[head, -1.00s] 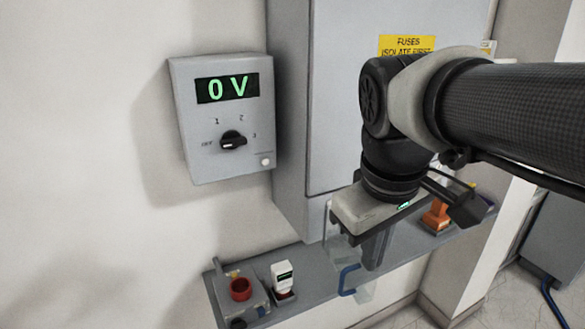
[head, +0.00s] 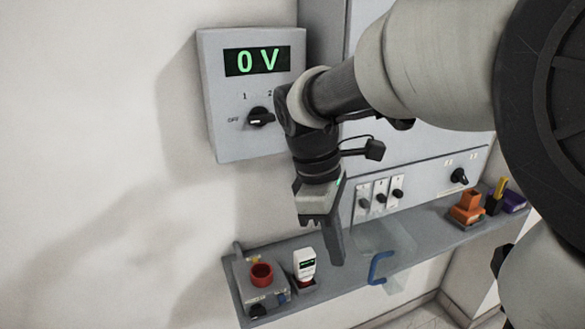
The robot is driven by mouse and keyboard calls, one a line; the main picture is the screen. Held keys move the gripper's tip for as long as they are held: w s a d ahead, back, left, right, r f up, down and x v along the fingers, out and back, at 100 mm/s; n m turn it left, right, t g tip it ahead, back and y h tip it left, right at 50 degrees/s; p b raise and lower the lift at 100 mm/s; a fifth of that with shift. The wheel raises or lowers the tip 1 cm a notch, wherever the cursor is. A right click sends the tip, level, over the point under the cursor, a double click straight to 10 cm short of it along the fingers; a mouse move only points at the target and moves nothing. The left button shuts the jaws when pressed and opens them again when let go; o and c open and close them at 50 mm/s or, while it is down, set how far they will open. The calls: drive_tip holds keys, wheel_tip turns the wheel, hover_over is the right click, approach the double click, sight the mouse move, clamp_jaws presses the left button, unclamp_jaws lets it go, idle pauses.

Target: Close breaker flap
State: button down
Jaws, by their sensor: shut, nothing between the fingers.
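The breaker flap (head: 396,242) is a clear panel with a blue handle (head: 378,268). It is open, hanging down and outward below a row of three breaker switches (head: 380,195) on the grey cabinet, which are uncovered. The handle reaches past the shelf's front edge. My gripper (head: 336,256) is shut and empty, with its fingers pointing down. In the picture it is just left of the flap and handle, with a gap to the handle. I cannot tell its exact depth relative to the flap.
A grey shelf (head: 430,232) runs below the cabinet. A device with a red ring (head: 262,274) and a white meter (head: 305,265) stand at its left. A voltage box (head: 226,100) reading 0 V hangs upper left.

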drive_tip(key=shift+s+d+f, duration=0.1)
drive_tip(key=shift+s+d, duration=0.15)
drive_tip(key=shift+d, duration=0.4)
drive_tip(key=shift+s+d+f, duration=0.1)
drive_tip(key=shift+s+d, duration=0.2)
drive_tip(key=shift+d, duration=0.3)
drive_tip(key=shift+s+d, duration=0.25)
drive_tip(key=shift+d, duration=0.4)
